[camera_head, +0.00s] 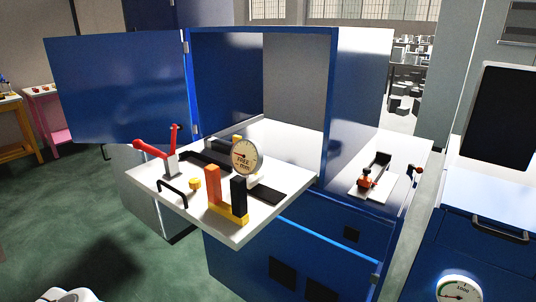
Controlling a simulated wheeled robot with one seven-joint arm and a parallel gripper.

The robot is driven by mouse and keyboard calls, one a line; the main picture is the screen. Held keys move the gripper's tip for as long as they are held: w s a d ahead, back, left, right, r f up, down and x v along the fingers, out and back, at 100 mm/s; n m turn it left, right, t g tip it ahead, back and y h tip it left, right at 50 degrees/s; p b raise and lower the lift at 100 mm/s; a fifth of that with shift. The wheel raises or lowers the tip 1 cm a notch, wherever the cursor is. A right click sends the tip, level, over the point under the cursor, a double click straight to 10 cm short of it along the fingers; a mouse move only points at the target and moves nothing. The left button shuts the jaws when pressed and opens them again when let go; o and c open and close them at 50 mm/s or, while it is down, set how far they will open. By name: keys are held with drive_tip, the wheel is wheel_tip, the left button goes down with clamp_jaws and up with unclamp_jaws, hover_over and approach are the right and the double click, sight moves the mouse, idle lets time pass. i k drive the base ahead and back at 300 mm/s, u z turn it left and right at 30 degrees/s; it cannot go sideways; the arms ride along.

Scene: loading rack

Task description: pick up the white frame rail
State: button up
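I cannot pick out a white frame rail for certain. A white shelf (150,180) juts from the open blue cabinet. On it a small pale piece (254,181) shows partly behind a round dial gauge (245,157), too small to identify. A white plate (362,190) with a black channel and an orange knob lies on the surface right of the cabinet. My gripper is not in view. A white rounded shape shows at the bottom left edge, cut off, and I cannot tell what it is.
The shelf carries a red-handled clamp (171,161), a black handle (172,190), a yellow knob (195,184), an orange block (213,188) and a black block (238,196) on a yellow base. The blue door (118,88) stands open left. Green floor (150,260) in front is clear.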

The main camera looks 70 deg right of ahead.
sight(223, 146)
drive_tip(key=k, duration=0.35)
drive_tip(key=z, duration=0.75)
